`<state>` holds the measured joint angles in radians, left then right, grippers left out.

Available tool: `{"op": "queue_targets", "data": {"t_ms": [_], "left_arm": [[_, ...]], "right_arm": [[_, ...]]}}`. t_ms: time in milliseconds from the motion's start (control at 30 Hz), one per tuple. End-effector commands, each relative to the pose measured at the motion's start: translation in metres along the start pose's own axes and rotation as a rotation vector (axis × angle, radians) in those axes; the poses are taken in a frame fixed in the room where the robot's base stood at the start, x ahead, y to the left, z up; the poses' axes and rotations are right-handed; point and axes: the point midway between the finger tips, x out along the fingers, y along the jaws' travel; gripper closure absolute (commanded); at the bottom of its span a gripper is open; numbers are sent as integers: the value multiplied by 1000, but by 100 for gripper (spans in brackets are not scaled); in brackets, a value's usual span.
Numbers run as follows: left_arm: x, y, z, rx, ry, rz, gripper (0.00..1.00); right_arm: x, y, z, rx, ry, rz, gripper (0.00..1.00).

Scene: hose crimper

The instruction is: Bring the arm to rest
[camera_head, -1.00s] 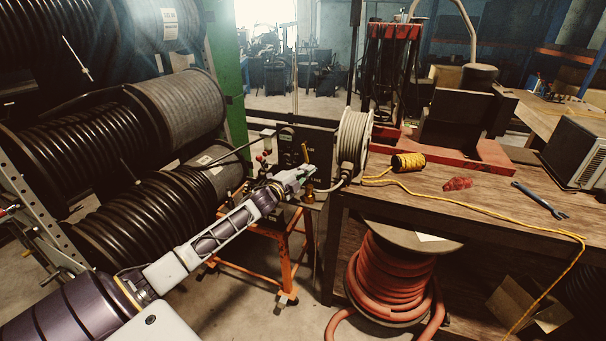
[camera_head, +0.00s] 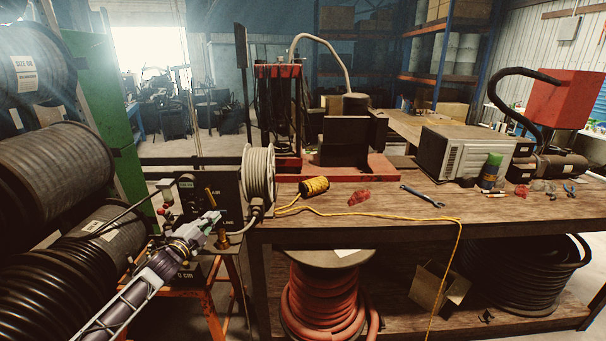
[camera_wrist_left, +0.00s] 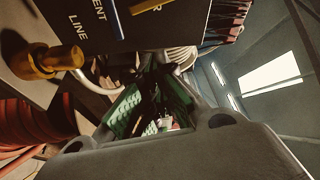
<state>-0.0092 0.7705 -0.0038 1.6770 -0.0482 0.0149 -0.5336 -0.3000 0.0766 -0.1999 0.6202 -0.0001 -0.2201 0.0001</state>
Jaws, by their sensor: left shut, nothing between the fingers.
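My left arm comes in from the lower left in the head view. Its gripper (camera_head: 212,218) is shut and empty, in front of the dark crimper box (camera_head: 228,190) and beside a brass fitting (camera_head: 223,238). In the left wrist view the gripper's green-padded fingers (camera_wrist_left: 155,112) show close up, with the box's lettered panel (camera_wrist_left: 120,25) and the brass fitting (camera_wrist_left: 45,62) to their left. The right gripper is not in view.
The workbench (camera_head: 400,212) holds a white hose reel (camera_head: 259,174), a yellow cord spool (camera_head: 314,186), a wrench (camera_head: 421,196) and a grey boxy unit (camera_head: 465,152). Large black hose reels (camera_head: 65,180) stand at left. A red hose coil (camera_head: 325,300) sits under the bench.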

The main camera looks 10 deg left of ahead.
Motion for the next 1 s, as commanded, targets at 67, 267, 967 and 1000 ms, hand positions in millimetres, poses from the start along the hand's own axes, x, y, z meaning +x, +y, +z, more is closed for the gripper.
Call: {"op": "queue_targets", "data": {"t_ms": [67, 267, 967, 1000], "left_arm": [[0, 3, 2, -5, -4, 4, 100], [-6, 36, 17, -53, -45, 45, 100], [-118, 315, 88, -425, -390, 377, 100], [-128, 331, 88, -445, -410, 396, 100]], "right_arm": [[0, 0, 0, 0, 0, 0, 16], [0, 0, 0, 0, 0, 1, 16], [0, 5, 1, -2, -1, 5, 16], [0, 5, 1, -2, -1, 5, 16]]}}
